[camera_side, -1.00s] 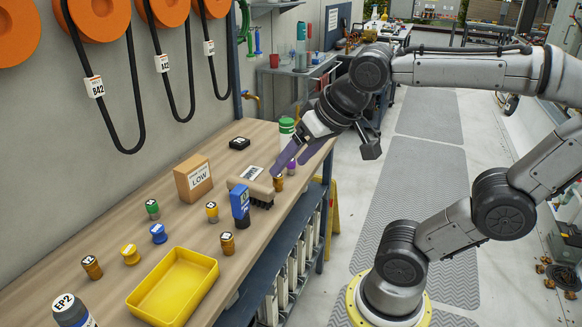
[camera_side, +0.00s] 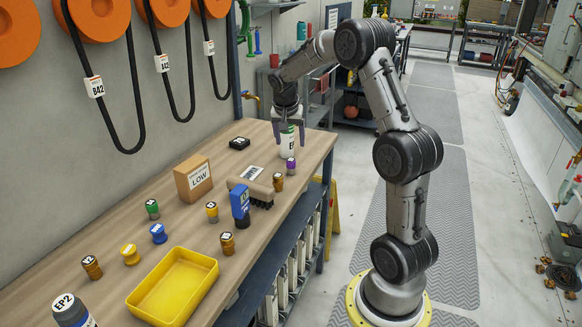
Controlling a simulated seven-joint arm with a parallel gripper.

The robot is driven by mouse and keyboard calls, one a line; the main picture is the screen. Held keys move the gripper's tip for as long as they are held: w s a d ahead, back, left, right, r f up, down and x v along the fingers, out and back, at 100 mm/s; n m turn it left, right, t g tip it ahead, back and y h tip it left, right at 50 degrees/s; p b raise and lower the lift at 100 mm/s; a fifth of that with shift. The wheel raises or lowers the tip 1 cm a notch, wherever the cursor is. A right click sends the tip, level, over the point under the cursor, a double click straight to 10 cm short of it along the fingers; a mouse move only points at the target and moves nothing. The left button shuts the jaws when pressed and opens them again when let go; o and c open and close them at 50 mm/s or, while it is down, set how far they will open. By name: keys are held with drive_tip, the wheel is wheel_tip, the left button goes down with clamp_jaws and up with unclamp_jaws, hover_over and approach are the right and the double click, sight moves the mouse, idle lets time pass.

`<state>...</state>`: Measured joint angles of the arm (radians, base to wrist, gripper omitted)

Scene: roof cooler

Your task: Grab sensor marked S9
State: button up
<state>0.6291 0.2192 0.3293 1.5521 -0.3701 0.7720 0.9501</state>
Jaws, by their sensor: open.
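Several small capped sensors stand on the wooden bench: a green one (camera_side: 152,209), a blue one (camera_side: 158,234), a yellow one (camera_side: 130,255), a yellow-topped brass one (camera_side: 211,212), brass ones at the front (camera_side: 227,244), front left (camera_side: 92,268) and right (camera_side: 278,183), and a purple one (camera_side: 291,167). Their top labels are too small to read surely, so I cannot tell which is S9. My gripper (camera_side: 288,142) is open, pointing down at the bench's far end. Its fingers appear either side of a white, green-topped bottle (camera_side: 288,146); contact is unclear.
A yellow tray (camera_side: 205,264) lies empty at the front. A cardboard box (camera_side: 193,179), a brush (camera_side: 258,193), a blue-and-dark object (camera_side: 240,205), a black puck (camera_side: 239,143) and a dark bottle (camera_side: 70,309) also stand on the bench. Cable loops hang behind.

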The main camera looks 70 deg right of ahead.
sight(291, 161)
drive_tip(key=x, duration=0.7)
drive_tip(key=shift+d+f, duration=0.1)
drive_tip(key=shift+f, duration=0.2)
drive_tip(key=shift+w+x, duration=0.15)
drive_tip(key=shift+x, duration=1.2)
drive_tip(key=shift+w+x, duration=0.15)
drive_tip(key=shift+x, duration=1.2)
drive_tip(key=shift+r, duration=0.1)
clamp_jaws()
